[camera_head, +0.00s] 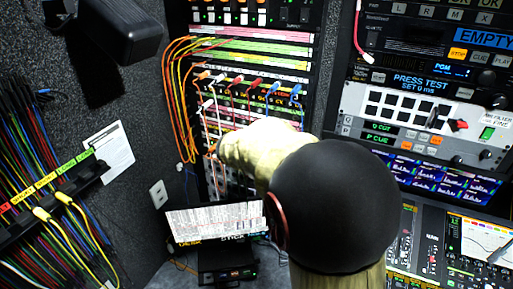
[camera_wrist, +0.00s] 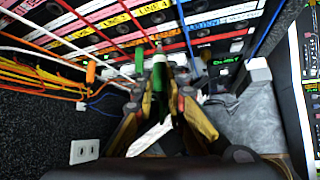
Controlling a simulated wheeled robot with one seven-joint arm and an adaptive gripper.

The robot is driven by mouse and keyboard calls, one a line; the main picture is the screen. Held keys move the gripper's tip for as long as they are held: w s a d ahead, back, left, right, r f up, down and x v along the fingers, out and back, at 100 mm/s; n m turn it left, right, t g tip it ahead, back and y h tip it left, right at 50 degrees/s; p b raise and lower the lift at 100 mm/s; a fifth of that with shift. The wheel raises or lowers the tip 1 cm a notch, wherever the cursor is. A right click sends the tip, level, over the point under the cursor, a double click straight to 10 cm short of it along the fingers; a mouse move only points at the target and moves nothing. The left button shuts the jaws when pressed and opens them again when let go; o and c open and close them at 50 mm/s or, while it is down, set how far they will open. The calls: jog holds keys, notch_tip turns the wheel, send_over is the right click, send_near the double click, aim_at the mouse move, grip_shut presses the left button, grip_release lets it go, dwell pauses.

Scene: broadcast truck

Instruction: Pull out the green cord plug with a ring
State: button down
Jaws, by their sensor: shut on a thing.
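In the wrist view my gripper (camera_wrist: 171,78) reaches to the lower rows of the patch panel (camera_wrist: 110,30). Another green piece (camera_wrist: 139,62) shows just left of the fingertips. In the head view my own arm covers the gripper and the green plugs; the panel (camera_head: 250,62) with its coloured cords shows above it.
Red, white, orange and blue cords hang across the panel close around my gripper; an orange plug (camera_wrist: 90,72) is to the left. A small screen (camera_head: 215,222) stands below the panel. A wall outlet (camera_head: 158,194) and a cable rack (camera_head: 50,195) are at left. Equipment fills the right.

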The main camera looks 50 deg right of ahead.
jog(key=shift+a, duration=0.15)
jog(key=shift+s+a+b, duration=0.15)
jog(key=shift+s+a, duration=0.1)
jog(key=shift+a, duration=0.4)
jog(key=shift+s+a+b, duration=0.15)
jog(key=shift+s+a, duration=0.05)
jog(key=shift+a, duration=0.45)
